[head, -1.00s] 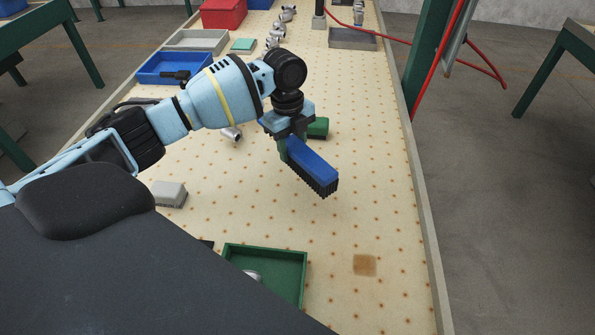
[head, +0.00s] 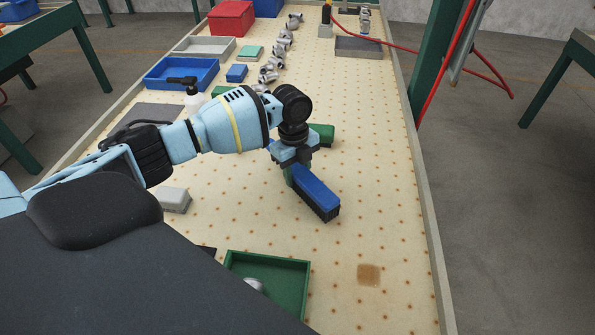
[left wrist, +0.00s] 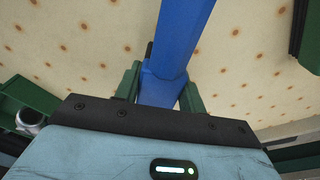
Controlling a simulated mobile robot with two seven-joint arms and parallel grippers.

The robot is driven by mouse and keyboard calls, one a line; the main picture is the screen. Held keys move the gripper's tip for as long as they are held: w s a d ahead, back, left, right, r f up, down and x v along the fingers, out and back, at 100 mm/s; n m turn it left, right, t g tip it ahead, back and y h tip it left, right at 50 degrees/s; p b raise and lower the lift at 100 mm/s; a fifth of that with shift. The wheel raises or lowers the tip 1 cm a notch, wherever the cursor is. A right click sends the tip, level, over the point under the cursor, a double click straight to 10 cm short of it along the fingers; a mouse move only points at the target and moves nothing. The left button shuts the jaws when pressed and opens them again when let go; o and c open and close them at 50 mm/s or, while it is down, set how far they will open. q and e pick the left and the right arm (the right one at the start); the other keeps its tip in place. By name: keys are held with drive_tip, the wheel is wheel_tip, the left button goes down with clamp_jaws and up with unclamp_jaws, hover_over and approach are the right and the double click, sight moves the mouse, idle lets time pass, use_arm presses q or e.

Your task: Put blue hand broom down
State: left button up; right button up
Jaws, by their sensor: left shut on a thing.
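The blue hand broom (head: 317,190) has a blue back and dark bristles facing down. My left gripper (head: 291,172) is shut on its handle end, and the broom head points toward the lower right, low over the perforated table top. I cannot tell whether the bristles touch the table. In the left wrist view the blue broom (left wrist: 175,45) runs up from between the green fingers of my left gripper (left wrist: 160,88). My right gripper is not in view.
The perforated table (head: 390,210) is clear right of the broom. A green block-like thing (head: 322,134) is just behind the gripper. A green tray (head: 306,285) stands in front, a grey block (head: 174,200) at left. Blue bin (head: 181,87) and several metal castings lie farther back.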

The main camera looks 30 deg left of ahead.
sight(294, 165)
use_arm(q)
drive_tip(key=shift+f, duration=0.1)
drive_tip(key=o, duration=1)
drive_tip(key=shift+o, duration=0.2)
wheel_tip(294, 165, up, 12)
drive_tip(key=a, duration=0.1)
drive_tip(key=shift+w+a+p, duration=0.2)
drive_tip(key=shift+p, duration=0.15)
